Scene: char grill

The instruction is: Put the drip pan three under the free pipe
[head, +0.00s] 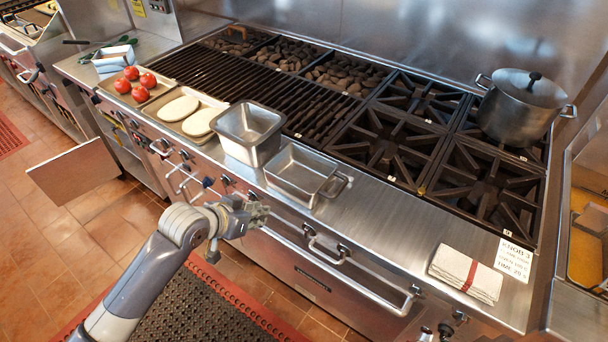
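Two empty steel pans stand on the front ledge of the grill. One is a deep square pan (240,151); the other is a shallower pan (288,184) with a small handle-like part at its right. I see no number on either, so I cannot tell which is drip pan three. No free pipe can be made out. My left gripper (262,213) is in front of the grill's front panel, below and left of the shallower pan, apart from both pans. Its fingers are too small to read as open or shut. My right gripper is out of view.
The char grill (250,75) and burners fill the counter, with a lidded pot (520,105) at right. Trays of tomatoes (140,90) and flatbreads (187,112) are at left. A folded towel (468,273) lies at front right. A panel (75,171) juts out at left.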

